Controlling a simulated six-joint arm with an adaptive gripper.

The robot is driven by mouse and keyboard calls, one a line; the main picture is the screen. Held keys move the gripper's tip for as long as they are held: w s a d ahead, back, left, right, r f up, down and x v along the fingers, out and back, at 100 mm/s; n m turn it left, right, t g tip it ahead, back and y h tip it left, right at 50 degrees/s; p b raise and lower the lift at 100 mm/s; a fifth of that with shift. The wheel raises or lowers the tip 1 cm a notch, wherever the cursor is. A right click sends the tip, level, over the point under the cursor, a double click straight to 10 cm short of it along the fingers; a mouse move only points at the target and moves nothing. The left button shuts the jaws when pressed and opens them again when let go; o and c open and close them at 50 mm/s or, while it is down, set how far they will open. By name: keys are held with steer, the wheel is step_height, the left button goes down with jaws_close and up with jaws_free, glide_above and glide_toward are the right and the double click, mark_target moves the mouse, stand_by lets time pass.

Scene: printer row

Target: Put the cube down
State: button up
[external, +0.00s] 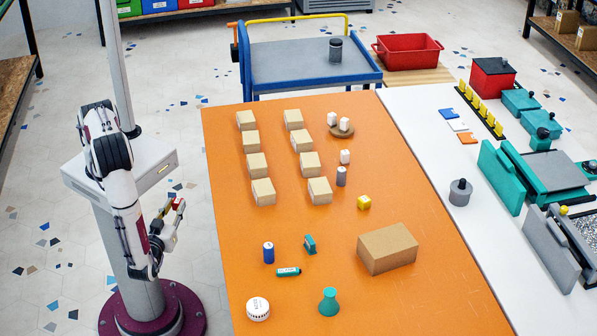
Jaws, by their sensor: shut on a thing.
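My gripper (173,212) is left of the orange table (225,225), off its edge and beside my arm's column. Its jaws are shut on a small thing. Red, white and dark bits show at the fingertips, but the thing is too small and hidden to make out its shape.
Several small cardboard boxes (257,165) stand in two columns. A larger box (387,249), blue can (268,252), teal tube (288,272), teal flask (328,302) and white round tin (258,308) are nearer. Printers (545,170) stand right.

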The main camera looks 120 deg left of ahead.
mark_target(234, 208)
steer(key=w+a, duration=1)
stand_by(0.6)
steer(key=shift+w+a, duration=1.05)
steer(key=shift+w+a+r, duration=0.1)
steer(key=shift+w+a, duration=0.25)
steer(key=shift+f, duration=0.2)
steer(key=o, duration=0.8)
